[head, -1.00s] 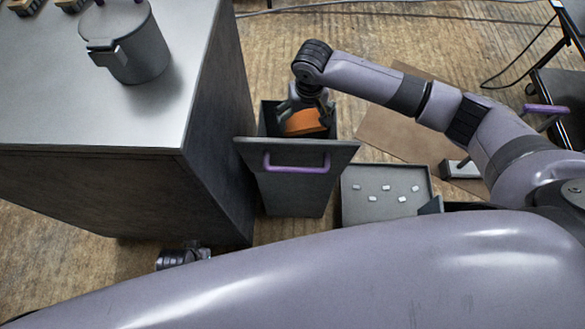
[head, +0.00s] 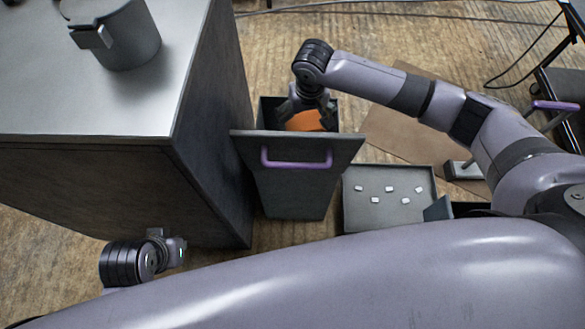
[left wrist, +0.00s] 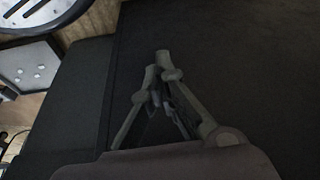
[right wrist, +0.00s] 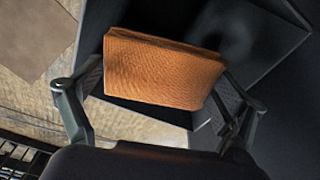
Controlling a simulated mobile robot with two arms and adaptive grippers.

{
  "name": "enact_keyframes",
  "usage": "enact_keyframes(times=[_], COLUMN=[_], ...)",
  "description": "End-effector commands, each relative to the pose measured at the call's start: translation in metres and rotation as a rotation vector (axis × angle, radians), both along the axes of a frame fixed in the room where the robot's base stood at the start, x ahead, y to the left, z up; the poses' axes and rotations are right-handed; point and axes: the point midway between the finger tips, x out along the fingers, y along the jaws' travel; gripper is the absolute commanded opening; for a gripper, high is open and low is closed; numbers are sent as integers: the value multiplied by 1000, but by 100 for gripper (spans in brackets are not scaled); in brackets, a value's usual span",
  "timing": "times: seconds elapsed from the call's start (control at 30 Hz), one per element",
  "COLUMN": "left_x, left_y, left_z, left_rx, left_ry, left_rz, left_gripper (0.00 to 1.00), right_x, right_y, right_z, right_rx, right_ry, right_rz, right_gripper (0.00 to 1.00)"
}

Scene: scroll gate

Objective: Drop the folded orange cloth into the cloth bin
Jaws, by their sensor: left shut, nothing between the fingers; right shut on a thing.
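The folded orange cloth (head: 304,121) shows inside the mouth of the dark bin (head: 290,190), partly hidden by my right gripper and the bin's raised front panel. My right gripper (head: 308,106) reaches down into the bin from above and is shut on the cloth. In the right wrist view the cloth (right wrist: 163,68) sits between the two fingers, with dark bin walls behind it. My left gripper (left wrist: 158,75) is shut and empty in front of a dark surface in the left wrist view. In the head view only its wrist part shows, low at the left beside the cabinet.
A grey cabinet (head: 85,165) with a lidded grey pot (head: 125,35) on top stands just left of the bin. A shallow grey tray (head: 390,215) with several small white pieces lies right of the bin. A brown mat (head: 385,140) lies on the wooden floor.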

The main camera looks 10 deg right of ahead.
Motion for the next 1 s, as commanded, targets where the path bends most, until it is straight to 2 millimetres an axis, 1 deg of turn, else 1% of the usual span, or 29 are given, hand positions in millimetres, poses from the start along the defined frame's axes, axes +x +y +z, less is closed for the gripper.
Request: enact_keyframes(times=[0.03,0.13,0.37,0.63,0.67,0.77,1.0], left_x=[3,7,12,12,12,12,12], left_y=[-1,-2,-4,-4,-4,-4,-4], left_z=[-6,-2,5,7,7,7,7], left_rx=[-4,-11,-18,-18,-18,-18,-18], left_ry=[-23,-58,-98,-100,-100,-100,-100], left_rz=[-2,-3,-6,-6,-6,-6,-6], left_gripper=[0,0,0,0,0,0,0], right_x=[0,0,0,0,0,0,0], right_y=[0,0,0,0,0,0,0], right_z=[-12,-17,-20,-19,-19,-19,-20], right_rx=[-1,-1,0,0,0,0,0], right_ry=[-1,-1,-1,-1,-1,-1,-1], right_rz=[0,0,1,0,0,0,0], right_gripper=[65,65,65,65,93,100,100])
